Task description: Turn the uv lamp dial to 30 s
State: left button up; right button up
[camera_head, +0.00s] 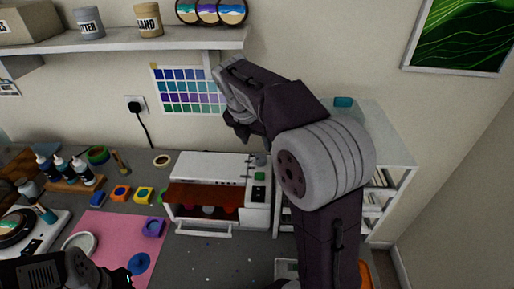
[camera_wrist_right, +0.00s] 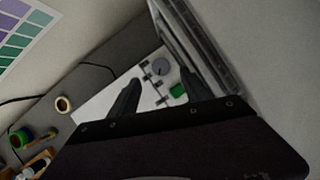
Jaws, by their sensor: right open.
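The UV lamp (camera_head: 205,166) is a white box on the grey bench, with a reddish-brown front panel and several round things dimly seen inside. Its grey dial (camera_head: 261,159) is at the top right, above a green button (camera_head: 259,176). In the right wrist view the dial (camera_wrist_right: 160,67) has a dark mark and lies ahead between the fingers, with the green button (camera_wrist_right: 177,91) nearby. My right gripper (camera_wrist_right: 160,82) is open and empty, apart from the dial. My left gripper (camera_head: 122,279) is low at the left; its fingers are unclear. The dial's scale is unreadable.
A pink mat (camera_head: 112,228) with coloured moulds lies left of the lamp. Bottles (camera_head: 82,170) and a roll of tape (camera_head: 162,160) stand behind. A white shelf unit (camera_head: 395,150) is at the right. A wall shelf (camera_head: 130,42) hangs above.

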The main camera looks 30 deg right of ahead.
aim_at(261, 157)
jog(key=b+x, duration=0.1)
jog(key=x, duration=0.7)
jog(key=shift+a+f, duration=0.1)
jog(key=shift+f, duration=0.3)
jog(key=shift+s, duration=0.1)
jog(key=shift+a, duration=0.1)
grip_shut()
